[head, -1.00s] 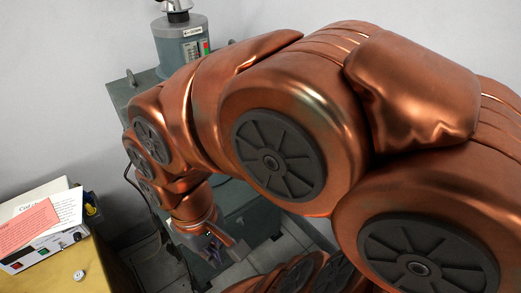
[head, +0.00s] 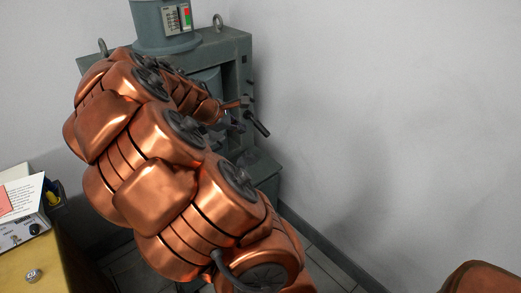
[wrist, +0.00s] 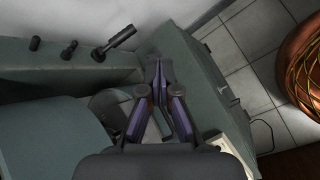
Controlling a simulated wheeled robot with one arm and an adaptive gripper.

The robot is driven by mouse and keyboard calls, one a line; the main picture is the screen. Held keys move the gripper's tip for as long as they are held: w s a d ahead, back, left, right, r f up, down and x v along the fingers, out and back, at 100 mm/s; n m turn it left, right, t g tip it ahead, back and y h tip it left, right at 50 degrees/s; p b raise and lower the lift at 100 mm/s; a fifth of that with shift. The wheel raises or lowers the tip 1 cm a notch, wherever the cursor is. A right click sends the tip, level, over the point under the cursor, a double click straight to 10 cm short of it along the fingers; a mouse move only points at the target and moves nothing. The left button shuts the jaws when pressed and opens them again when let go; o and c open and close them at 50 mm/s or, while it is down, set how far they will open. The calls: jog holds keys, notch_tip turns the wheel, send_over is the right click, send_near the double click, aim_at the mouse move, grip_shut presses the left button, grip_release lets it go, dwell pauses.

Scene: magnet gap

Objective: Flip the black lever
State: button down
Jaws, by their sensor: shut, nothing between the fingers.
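The black lever (head: 259,126) sticks out from the right side of the grey-green machine (head: 236,50), below two small black knobs. In the wrist view the lever (wrist: 115,42) lies up and left of my fingertips, with a visible gap between them in the picture. My gripper (wrist: 158,66) is shut and empty, its fingertips together over the machine's lower grey-green part. In the head view my gripper is small beside the machine's right side, close to the lever, and partly hidden by my arm. I cannot tell the depth between fingers and lever.
Two small knobs, one (wrist: 35,43) and another (wrist: 69,50), sit in line with the lever. A yellow cabinet (head: 70,262) with papers and a device stands at the left. The white wall (head: 380,110) and floor to the machine's right are clear.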

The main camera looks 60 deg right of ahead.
aim_at(258, 127)
jog(key=w+d+f+n+h+b, duration=0.2)
jog(key=w+d+f+n+b, duration=0.3)
jog(key=d+f, duration=0.6)
jog(key=shift+w+f+n, duration=0.5)
jog(key=shift+f+n, duration=0.25)
jog(key=shift+n, duration=0.15)
jog(key=shift+d, duration=0.1)
jog(key=b+x, duration=0.1)
jog(key=x, duration=0.9)
jog(key=shift+w, duration=0.1)
